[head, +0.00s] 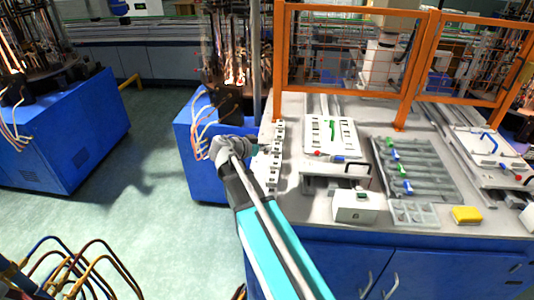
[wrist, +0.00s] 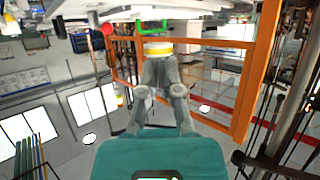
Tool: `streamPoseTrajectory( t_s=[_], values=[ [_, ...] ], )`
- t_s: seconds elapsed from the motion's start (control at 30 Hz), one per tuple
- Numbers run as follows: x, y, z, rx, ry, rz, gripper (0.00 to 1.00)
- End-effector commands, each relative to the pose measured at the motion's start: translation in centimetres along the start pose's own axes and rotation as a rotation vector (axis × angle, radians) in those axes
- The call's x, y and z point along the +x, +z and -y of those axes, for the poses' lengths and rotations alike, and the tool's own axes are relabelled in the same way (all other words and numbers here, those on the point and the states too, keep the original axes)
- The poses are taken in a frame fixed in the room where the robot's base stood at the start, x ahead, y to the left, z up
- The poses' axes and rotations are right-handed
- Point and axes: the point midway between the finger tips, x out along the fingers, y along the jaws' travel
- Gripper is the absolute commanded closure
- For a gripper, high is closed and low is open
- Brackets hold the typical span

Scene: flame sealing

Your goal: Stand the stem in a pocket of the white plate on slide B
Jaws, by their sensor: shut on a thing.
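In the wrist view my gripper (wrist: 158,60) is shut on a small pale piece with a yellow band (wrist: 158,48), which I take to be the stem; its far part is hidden. A green handle (wrist: 150,28) and a red knob (wrist: 107,29) show beyond it. In the head view a white plate with slots (head: 313,142) and a green handle lies at the table's left. Another white plate (head: 487,146) with a blue handle lies at the right; I cannot read which slide is B.
A grey rack (head: 428,172) holds several stems with green and blue ends. A white box (head: 355,208), a grey pocketed tray (head: 415,214) and a yellow block (head: 466,215) stand in front. An orange fence (head: 345,92) closes the table's back.

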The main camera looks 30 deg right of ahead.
Motion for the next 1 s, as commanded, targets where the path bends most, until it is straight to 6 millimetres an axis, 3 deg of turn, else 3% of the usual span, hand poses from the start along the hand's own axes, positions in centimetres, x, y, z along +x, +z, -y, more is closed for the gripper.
streamPoseTrajectory(
  t_s=[0.37, 0.7, 1.0],
  values=[
    [4.2, 1.9, 6.2, 0.0, 0.001, 0.0, 1.0],
    [6.6, 4.6, 8.5, 0.0, 0.0, 0.0, 1.0],
    [7.6, 5.5, 9.5, 0.0, 0.0, 0.0, 1.0]
  ],
)
